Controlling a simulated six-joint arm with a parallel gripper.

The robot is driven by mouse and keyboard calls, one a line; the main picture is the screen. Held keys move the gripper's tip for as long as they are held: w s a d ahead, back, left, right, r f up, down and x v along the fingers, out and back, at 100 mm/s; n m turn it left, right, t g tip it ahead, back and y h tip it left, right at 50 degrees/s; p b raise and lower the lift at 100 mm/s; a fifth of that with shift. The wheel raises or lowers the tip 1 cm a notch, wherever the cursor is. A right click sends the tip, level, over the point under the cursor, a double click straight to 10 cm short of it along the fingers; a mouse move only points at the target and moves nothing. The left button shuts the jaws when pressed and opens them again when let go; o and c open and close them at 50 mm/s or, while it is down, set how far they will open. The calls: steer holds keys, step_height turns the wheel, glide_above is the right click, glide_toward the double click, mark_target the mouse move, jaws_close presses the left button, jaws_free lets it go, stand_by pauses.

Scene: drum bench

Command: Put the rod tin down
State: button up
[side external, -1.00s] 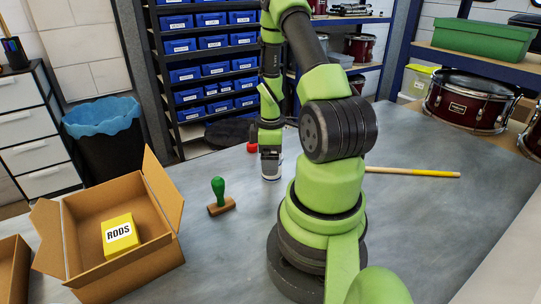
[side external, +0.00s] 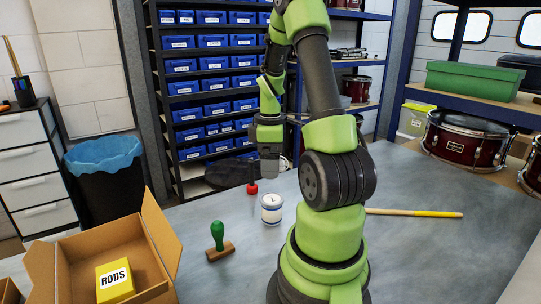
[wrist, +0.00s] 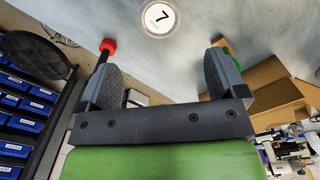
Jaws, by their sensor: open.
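A round white tin with dark blue bands (side external: 271,210) stands upright on the bench, a dark mark on its pale lid. In the wrist view its lid (wrist: 158,17) lies beyond the fingertips, clear of both fingers. My gripper (side external: 269,166) is above the tin in the side view, with a gap between them. In the wrist view its jaws (wrist: 164,75) are spread apart with nothing between them. A yellow box marked RODS (side external: 115,281) sits inside an open cardboard box (side external: 160,240) at the lower left.
A green-handled stamp (side external: 219,243) stands left of the tin. A red-tipped tool (side external: 252,187) is close behind the tin. A yellow-ended stick (side external: 425,213) lies to the right. Blue bin shelves (side external: 215,85) stand behind. The bench front and right are mostly clear.

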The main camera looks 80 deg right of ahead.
steer(key=w+a+r+m+t+h, duration=0.1)
steer(key=w+a+r+m+t, duration=0.35)
steer(key=a+r, duration=0.75)
steer(key=s+a+r+m+t+y, duration=0.1)
steer(key=a+r, duration=0.1)
steer(key=a, duration=0.5)
steer(key=s+a+r+t+y, duration=0.1)
steer(key=s+a+r+y, duration=0.1)
steer(key=a, duration=0.4)
steer(key=shift+s+a+m+t, duration=0.3)
steer(key=shift+a+m+t, duration=0.05)
